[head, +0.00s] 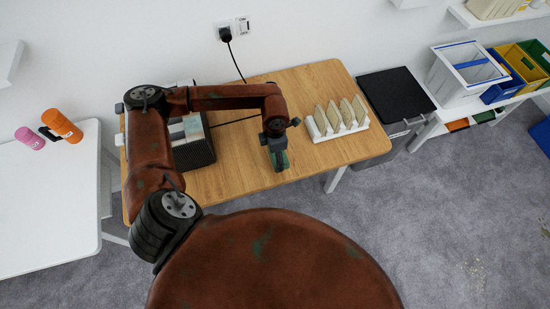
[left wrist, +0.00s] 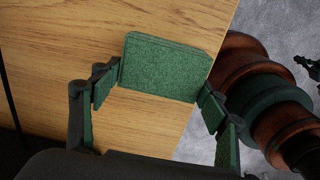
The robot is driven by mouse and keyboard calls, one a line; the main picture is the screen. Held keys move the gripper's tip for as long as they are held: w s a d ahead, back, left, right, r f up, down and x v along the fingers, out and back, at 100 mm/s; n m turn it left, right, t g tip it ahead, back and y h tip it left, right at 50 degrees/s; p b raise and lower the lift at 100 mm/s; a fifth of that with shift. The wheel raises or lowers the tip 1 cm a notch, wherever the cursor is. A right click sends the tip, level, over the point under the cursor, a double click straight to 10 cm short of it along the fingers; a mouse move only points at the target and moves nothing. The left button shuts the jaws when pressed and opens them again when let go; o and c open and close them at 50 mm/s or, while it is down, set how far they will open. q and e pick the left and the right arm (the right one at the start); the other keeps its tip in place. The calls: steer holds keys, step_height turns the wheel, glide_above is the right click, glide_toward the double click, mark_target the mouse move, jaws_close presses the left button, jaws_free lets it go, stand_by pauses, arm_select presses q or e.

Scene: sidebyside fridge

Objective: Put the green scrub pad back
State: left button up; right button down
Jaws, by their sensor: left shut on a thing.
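The green scrub pad (left wrist: 165,67) is a flat, rounded green block in the left wrist view. My left gripper (left wrist: 160,82) is shut on it, with one finger at each end of the pad. In the head view my left gripper (head: 279,160) points down over the front part of the wooden table (head: 235,172), and the pad is mostly hidden there by the gripper. I cannot tell whether the pad touches the table top.
A white rack (head: 340,134) with several upright beige pieces stands on the table's right. A dark slotted appliance (head: 196,150) stands left, partly behind my arm. A black bin (head: 396,95) and a shelf with coloured crates (head: 502,84) are further right. The table between is clear.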

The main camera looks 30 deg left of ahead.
arm_select(q)
steer(key=f, duration=0.3)
steer(key=shift+w+a+f, duration=0.1)
steer(key=shift+w+f, duration=0.05)
steer(key=shift+w, duration=0.1)
steer(key=shift+c, duration=0.5)
steer(key=o, duration=1.1)
steer(key=shift+f, duration=0.15)
step_height(320, 180, up, 8)
steer(key=shift+f, duration=0.1)
